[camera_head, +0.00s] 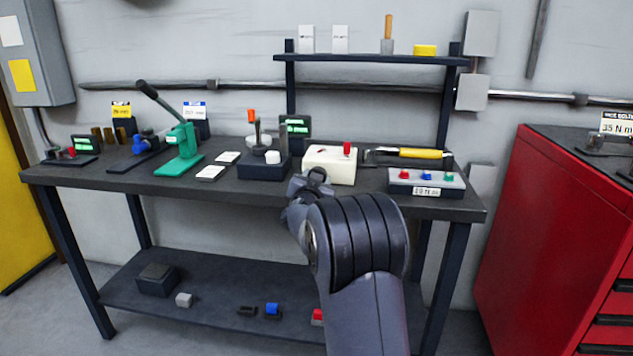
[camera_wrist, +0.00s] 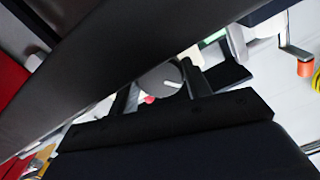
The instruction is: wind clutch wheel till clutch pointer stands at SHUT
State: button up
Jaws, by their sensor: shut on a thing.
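A cream box (camera_head: 330,163) with a red knob (camera_head: 347,148) on top stands at the front of the bench, right of the middle. My gripper (camera_head: 312,180) is at its front left, and my arm hides what lies behind. In the wrist view, a round grey wheel (camera_wrist: 160,80) with a white mark sits between the dark fingers of my gripper (camera_wrist: 162,90), which is shut on it. It looks like the clutch wheel, partly hidden by a dark bar. A small red-pink spot (camera_wrist: 150,99) shows just below it. I cannot make out the word SHUT or the pointer's reading.
A dark block with a lever (camera_head: 262,165) stands left of the cream box. A grey panel with coloured buttons (camera_head: 427,182) stands to the right, with a yellow-handled tool (camera_head: 420,153) behind it. A green press (camera_head: 180,150) is further left. The red cabinet (camera_head: 550,220) stands at the right.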

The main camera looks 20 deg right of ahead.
jog(key=shift+m, duration=0.6)
jog(key=o, duration=1)
jog(key=shift+s, duration=0.1)
jog(key=v, duration=1)
jog(key=shift+s+a, duration=0.25)
